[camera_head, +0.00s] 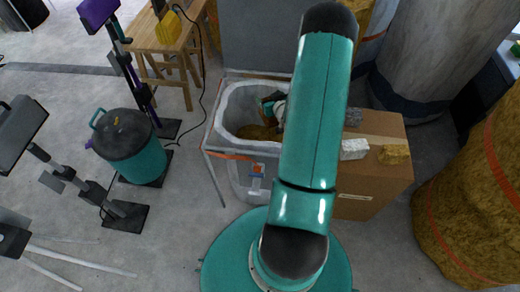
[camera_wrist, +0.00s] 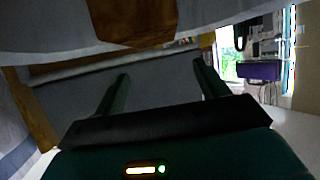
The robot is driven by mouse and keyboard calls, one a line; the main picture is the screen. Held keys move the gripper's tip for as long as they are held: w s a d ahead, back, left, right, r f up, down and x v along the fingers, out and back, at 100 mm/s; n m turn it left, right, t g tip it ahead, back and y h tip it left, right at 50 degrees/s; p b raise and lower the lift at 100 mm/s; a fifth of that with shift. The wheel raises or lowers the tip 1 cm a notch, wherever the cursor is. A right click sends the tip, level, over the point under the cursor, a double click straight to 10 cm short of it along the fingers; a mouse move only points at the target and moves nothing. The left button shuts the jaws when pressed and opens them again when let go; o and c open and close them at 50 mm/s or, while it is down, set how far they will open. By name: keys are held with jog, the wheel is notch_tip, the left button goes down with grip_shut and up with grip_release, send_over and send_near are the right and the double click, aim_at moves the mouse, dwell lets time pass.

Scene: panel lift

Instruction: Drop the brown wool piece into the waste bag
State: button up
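The waste bag (camera_head: 236,105) is a pale grey, open-topped bag hung in a frame, left of my arm in the head view. The brown wool piece (camera_head: 258,133) lies inside it, partly hidden by my arm. In the wrist view a brown piece (camera_wrist: 135,20) shows at the top edge against pale bag cloth (camera_wrist: 230,12). My gripper (camera_head: 271,104) is at the bag's opening, mostly hidden behind my arm in the head view. In the wrist view my gripper (camera_wrist: 160,72) has its two fingers wide apart, with nothing held between them.
A cardboard box (camera_head: 375,185) right of the bag bears a white block (camera_head: 354,149), a yellow-brown wool piece (camera_head: 395,154) and a grey piece (camera_head: 353,118). Large wool rolls (camera_head: 470,200) stand at the right.

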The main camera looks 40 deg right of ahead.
jog(key=shift+o, duration=0.2)
jog(key=v, duration=1.3)
jog(key=shift+s+a+r, duration=0.15)
jog(key=shift+s, duration=0.2)
